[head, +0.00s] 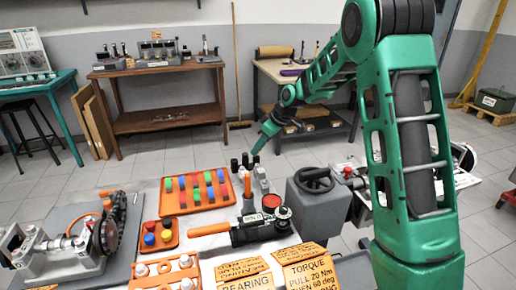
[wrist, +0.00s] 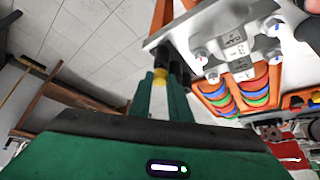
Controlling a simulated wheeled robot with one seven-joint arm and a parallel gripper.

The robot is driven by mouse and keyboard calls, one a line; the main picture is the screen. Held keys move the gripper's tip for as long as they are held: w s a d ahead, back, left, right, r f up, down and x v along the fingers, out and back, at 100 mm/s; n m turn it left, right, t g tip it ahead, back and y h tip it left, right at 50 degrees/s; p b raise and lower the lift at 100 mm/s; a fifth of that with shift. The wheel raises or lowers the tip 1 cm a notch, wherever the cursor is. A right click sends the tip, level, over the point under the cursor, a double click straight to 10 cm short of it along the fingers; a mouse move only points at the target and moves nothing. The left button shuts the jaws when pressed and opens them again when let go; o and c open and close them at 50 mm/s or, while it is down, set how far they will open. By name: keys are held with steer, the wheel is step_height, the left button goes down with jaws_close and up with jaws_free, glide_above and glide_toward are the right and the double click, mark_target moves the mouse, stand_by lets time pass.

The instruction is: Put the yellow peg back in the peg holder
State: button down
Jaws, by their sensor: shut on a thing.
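My gripper (wrist: 160,78) is shut on a small yellow peg (wrist: 159,76), partly hidden between the fingers in the wrist view. In the head view the end of my arm (head: 267,134) hangs beyond the far right corner of a large orange peg rack, and the peg cannot be made out. The orange rack (head: 232,203) stands on the table with rows of blue, green and red pegs. A smaller orange holder (head: 174,244) nearer the front left has blue, red and yellow pegs in it. I cannot tell which of the two is the peg holder.
Black-topped grey pieces (head: 246,163) stand by the rack's right side, below my arm's end. A black tool with an orange grip (head: 245,233) lies in front.

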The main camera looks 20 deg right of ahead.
steer(key=shift+f, duration=0.55)
steer(key=c, duration=1.9)
jaws_free()
steer(key=shift+o, duration=0.2)
steer(key=shift+r, duration=1.5)
steer(key=o, duration=0.5)
steer(key=v, duration=1)
steer(key=shift+s+d+r, duration=0.1)
steer(key=shift+d+r, duration=0.05)
steer(key=shift+r, duration=0.15)
